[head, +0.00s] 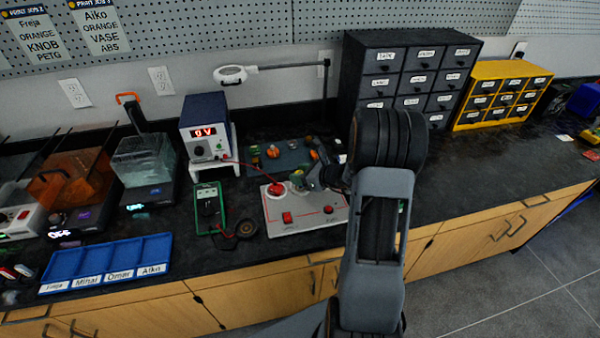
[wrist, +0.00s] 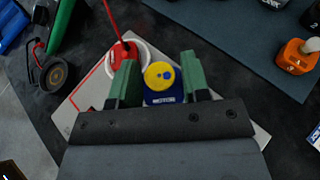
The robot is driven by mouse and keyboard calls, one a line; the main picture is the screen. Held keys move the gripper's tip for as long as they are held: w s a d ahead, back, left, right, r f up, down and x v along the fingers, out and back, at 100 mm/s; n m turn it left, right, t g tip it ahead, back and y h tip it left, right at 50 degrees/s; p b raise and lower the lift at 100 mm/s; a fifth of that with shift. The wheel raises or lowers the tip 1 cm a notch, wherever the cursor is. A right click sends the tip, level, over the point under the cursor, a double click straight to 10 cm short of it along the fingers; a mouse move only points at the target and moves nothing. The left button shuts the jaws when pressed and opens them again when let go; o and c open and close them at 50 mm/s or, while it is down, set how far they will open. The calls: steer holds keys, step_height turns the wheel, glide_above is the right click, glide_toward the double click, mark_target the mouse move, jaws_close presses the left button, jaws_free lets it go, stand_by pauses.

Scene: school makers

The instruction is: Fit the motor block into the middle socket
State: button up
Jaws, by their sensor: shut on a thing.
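My gripper (wrist: 160,78) has green fingers and is shut on a blue block with a round yellow top, the motor block (wrist: 160,90). Its small label is too blurred to read. In the head view my gripper (head: 301,181) is over the back part of a light grey board (head: 310,222). A round red piece (head: 276,189) in a white ring sits on the board, left of the gripper, with a red lead running to it; it also shows in the wrist view (wrist: 125,52). The middle socket is hidden, and I cannot tell whether the block touches the board.
A dark mat (head: 262,165) with orange-topped pieces lies behind the board. A green multimeter (head: 209,208) and power supply (head: 206,137) stand left. A blue labelled tray (head: 105,258) is farther left. Drawer cabinets (head: 410,75) stand behind right; the right counter is fairly clear.

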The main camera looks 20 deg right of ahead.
steer(key=shift+f+b, duration=0.3)
steer(key=shift+f, duration=0.35)
steer(key=shift+f+b, duration=0.6)
steer(key=shift+b, duration=0.15)
stand_by(1.3)
steer(key=o, duration=0.6)
steer(key=shift+o, duration=0.2)
steer(key=shift+p+v, duration=0.6)
steer(key=shift+v, duration=0.8)
steer(key=shift+p+v, duration=1.55)
steer(key=shift+v, duration=2.6)
